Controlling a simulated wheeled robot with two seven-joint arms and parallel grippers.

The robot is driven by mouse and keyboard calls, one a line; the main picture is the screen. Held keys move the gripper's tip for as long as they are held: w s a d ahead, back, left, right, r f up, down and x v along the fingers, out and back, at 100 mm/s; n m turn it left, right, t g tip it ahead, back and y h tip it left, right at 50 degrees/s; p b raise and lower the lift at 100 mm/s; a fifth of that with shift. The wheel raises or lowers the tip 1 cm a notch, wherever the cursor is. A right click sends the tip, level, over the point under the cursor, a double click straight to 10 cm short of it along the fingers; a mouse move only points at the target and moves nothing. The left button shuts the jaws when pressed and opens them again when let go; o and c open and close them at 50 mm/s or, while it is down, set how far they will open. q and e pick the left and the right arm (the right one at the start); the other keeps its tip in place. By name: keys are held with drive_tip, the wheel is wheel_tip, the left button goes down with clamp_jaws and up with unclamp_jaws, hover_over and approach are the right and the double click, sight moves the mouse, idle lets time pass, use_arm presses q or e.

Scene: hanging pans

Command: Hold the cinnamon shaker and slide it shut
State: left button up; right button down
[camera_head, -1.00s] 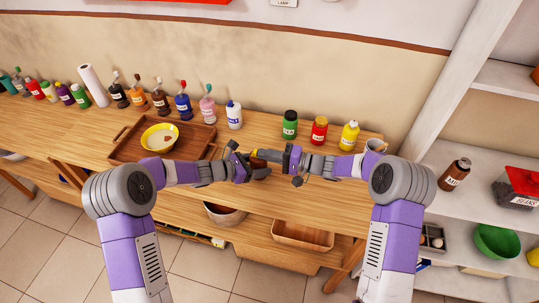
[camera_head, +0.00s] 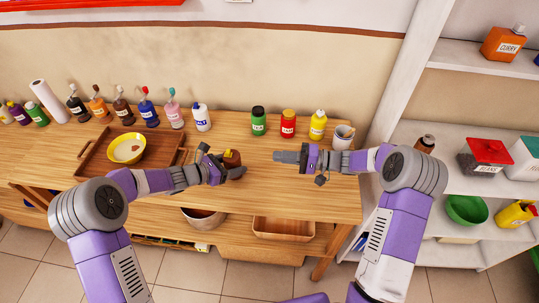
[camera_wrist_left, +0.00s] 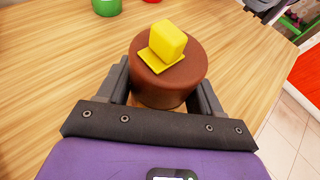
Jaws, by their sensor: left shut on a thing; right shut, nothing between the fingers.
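The cinnamon shaker (camera_head: 232,158) is a brown round body. In the left wrist view the brown shaker (camera_wrist_left: 182,82) shows from above, with a yellow block on a small yellow plate (camera_wrist_left: 167,46) on its top. My left gripper (camera_head: 222,168) is shut on the shaker's sides, low over the wooden table. It also shows in the left wrist view (camera_wrist_left: 160,92), one finger on each side of the body. My right gripper (camera_head: 288,157) is shut and empty, to the right of the shaker and apart from it. The shaker's label is not visible.
Green (camera_head: 259,121), red (camera_head: 288,123) and yellow (camera_head: 318,124) bottles stand behind on the table, with a grey cup (camera_head: 343,136) to their right. A wooden tray (camera_head: 90,168) holds a yellow bowl (camera_head: 127,148) at left. The table between my grippers is clear.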

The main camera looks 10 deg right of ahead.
idle(0.4)
use_arm(q)
drive_tip(key=o, duration=1.2)
drive_tip(key=shift+a, duration=0.1)
